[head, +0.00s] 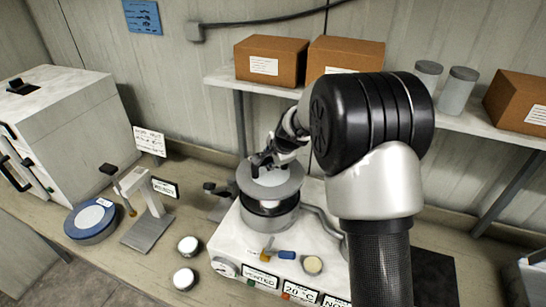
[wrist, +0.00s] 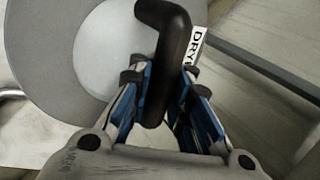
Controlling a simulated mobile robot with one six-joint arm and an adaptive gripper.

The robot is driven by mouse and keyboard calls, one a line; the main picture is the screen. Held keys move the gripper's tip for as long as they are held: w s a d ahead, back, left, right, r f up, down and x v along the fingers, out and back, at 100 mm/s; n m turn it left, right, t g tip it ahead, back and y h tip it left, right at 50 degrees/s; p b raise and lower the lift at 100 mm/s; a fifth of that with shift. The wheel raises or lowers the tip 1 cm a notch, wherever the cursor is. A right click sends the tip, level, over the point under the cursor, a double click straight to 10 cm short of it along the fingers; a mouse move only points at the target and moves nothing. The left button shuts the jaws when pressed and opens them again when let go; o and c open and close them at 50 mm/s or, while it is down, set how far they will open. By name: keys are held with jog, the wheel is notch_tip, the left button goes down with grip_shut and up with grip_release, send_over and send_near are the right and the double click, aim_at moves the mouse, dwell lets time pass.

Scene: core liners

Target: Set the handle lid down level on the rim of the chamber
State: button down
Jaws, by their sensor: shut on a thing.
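The handle lid (head: 289,187) is a grey disc with a paler centre, over the round steel chamber (head: 270,222) in the head view. It looks roughly level there. A dark band shows below its edge, and I cannot tell whether the lid touches the rim. My gripper (head: 262,160) is at the lid's top. In the wrist view, my gripper (wrist: 160,82) is shut with its blue pads on either side of the lid's black bent handle (wrist: 163,25). The lid's grey disc (wrist: 50,60) fills the left of that view. The chamber's rim is mostly hidden under the lid.
The chamber stands on a white labelled base unit (head: 225,245). A small stand (head: 148,225), a blue-rimmed round lid (head: 90,221) and two small white-topped pots (head: 188,246) are to the left. A shelf with brown boxes (head: 271,60) runs behind.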

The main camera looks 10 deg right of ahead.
aim_at(273, 173)
jog(key=shift+f+b, duration=3.1)
jog(key=shift+f, duration=0.15)
jog(key=shift+f+b, duration=0.65)
jog(key=shift+f, duration=0.1)
